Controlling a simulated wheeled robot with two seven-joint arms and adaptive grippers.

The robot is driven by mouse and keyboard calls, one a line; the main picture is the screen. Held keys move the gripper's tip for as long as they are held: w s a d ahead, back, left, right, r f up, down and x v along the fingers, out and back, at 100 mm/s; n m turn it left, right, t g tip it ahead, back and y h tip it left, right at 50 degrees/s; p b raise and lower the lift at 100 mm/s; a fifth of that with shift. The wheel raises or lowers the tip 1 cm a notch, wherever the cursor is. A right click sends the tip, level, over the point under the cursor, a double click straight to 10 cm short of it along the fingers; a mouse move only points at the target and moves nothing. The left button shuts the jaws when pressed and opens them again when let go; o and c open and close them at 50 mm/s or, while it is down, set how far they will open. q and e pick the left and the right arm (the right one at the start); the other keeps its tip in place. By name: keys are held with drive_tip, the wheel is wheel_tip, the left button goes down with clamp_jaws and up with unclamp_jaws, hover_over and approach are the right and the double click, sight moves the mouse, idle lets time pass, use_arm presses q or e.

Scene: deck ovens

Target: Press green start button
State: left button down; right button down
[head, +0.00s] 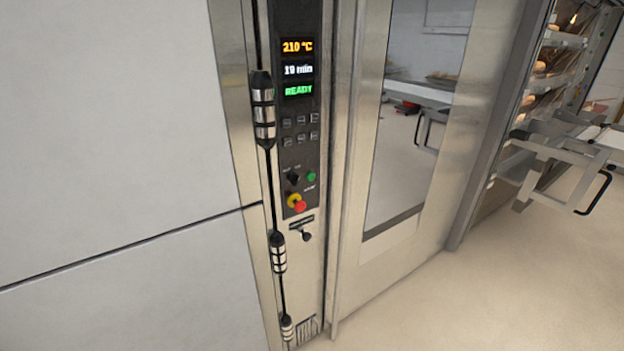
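The green button (311,176) is a small round knob on the dark control panel (297,150) of the oven. It sits right of a black rotary knob (293,177) and above a red emergency button (300,206) with a yellow collar. The panel displays read 210 °C in orange, 19 min in white and READY in green. Neither of my grippers is in the head view.
A vertical black rod with metal-and-black fittings (264,110) stands just left of the panel. The oven door (400,150) with a tall window is to the right. A rack (560,150) with trays stands far right. The floor (450,300) in front is clear.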

drive_tip(key=shift+a, duration=0.4)
drive_tip(key=shift+d, duration=0.1)
